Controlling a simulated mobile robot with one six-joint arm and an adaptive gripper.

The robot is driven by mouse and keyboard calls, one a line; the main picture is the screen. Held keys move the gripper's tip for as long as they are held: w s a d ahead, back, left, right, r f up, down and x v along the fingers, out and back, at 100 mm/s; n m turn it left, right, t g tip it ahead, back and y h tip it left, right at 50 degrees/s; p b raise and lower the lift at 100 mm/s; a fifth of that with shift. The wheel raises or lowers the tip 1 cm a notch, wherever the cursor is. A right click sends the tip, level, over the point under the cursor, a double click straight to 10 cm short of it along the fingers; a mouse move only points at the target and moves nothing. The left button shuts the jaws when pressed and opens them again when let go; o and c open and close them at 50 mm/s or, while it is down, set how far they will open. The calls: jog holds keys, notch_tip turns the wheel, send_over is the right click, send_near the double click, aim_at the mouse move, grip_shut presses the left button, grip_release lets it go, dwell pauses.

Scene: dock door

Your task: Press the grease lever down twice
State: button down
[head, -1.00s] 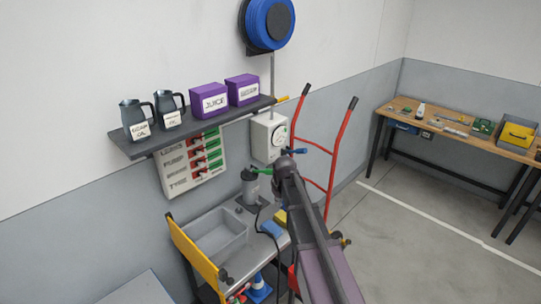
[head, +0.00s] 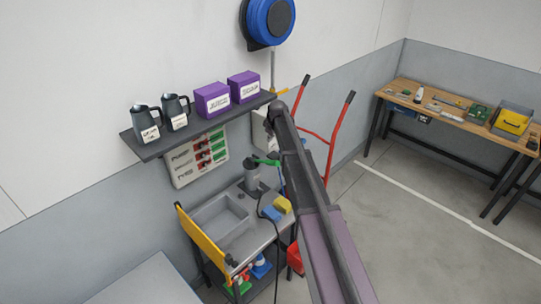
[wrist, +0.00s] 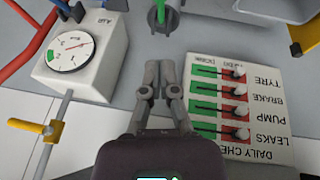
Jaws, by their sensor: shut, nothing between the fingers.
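The grease pump (head: 251,180) is a dark grey cylinder standing on the workbench, with a green lever (head: 267,162) at its top pointing right. The right end of the lever lies close to my arm in the head view. In the wrist view, which looks upside down, part of the pump (wrist: 164,20) and its green lever (wrist: 160,14) show at the top edge, cut off. My gripper (wrist: 161,70) is shut and empty, apart from the lever and pointing toward the pump. In the head view my arm hides the gripper.
A shelf (head: 163,148) with jugs and purple boxes overhangs the bench. A gauge box (wrist: 88,60) and a switch panel (wrist: 238,110) are on the wall. A red hand truck (head: 337,125) stands right.

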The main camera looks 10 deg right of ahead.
jog(key=shift+f, duration=0.15)
jog(key=b, duration=1)
send_over(271, 161)
jog(key=a, duration=0.2)
jog(key=f, duration=0.6)
jog(key=w+f, duration=0.1)
jog(key=f, duration=0.2)
jog(key=shift+d+f, duration=0.1)
jog(key=shift+f, duration=0.2)
jog(key=shift+s+d+f+b, duration=0.3)
jog(key=shift+d+f+b, duration=0.1)
jog(key=shift+f+b, duration=0.35)
jog(key=shift+s+d+f+b, duration=0.25)
jog(key=shift+d+f+b, duration=0.15)
jog(key=shift+f+b, duration=0.3)
jog(key=shift+a, duration=0.15)
jog(key=shift+s+f, duration=0.1)
jog(key=shift+f, duration=0.15)
